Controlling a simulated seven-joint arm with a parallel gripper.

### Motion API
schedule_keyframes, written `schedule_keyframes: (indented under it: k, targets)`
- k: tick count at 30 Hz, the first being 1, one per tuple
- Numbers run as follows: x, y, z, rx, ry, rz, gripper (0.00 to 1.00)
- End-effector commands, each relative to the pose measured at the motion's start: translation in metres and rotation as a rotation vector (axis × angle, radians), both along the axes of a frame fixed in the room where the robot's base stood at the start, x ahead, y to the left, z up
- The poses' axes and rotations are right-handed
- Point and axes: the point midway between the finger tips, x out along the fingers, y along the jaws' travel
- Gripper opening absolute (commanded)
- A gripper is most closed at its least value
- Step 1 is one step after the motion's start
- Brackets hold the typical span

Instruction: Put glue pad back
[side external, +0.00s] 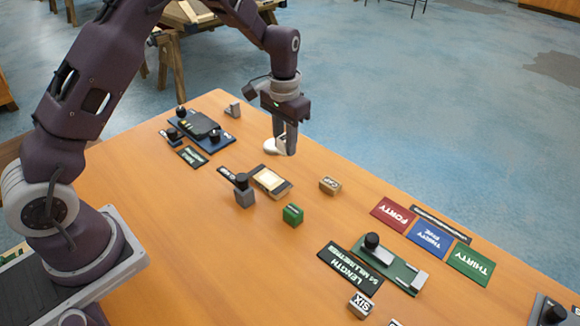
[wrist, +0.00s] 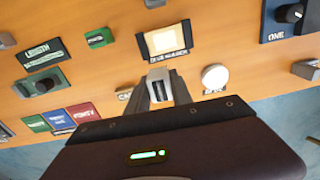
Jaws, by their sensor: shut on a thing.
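My gripper (side external: 287,150) is low over the far side of the table. Its fingers are closed on a small pale piece (side external: 281,144), mostly hidden by them; I cannot tell its exact shape. In the wrist view the gripper (wrist: 159,76) points at the front of a cream square pad in a dark frame (wrist: 166,41), which has a lettered label along one edge. This framed pad (side external: 270,181) lies flat on the table, apart from the gripper in the side view. A white round disc (wrist: 215,77) lies beside the gripper; it also shows in the side view (side external: 271,147).
A green block (side external: 293,214), a tan block (side external: 330,185) and a black-knobbed grey block (side external: 244,192) stand nearby. A blue knobbed station (side external: 203,131) is at the left. Lettered red, blue and green cards (side external: 430,236) lie right. The table's far edge is close behind my gripper.

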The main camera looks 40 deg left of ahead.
Motion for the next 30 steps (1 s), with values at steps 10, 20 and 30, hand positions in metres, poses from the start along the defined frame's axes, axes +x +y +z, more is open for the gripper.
schedule_keyframes:
  k: [10,20,30]
  targets:
    - [0.088,0.004,-0.003,-0.001,0.002,0.035,0.0]
    - [0.093,0.002,-0.06,-0.003,0.004,0.03,0.0]
    - [0.093,0.002,-0.103,-0.002,0.002,0.03,0.0]
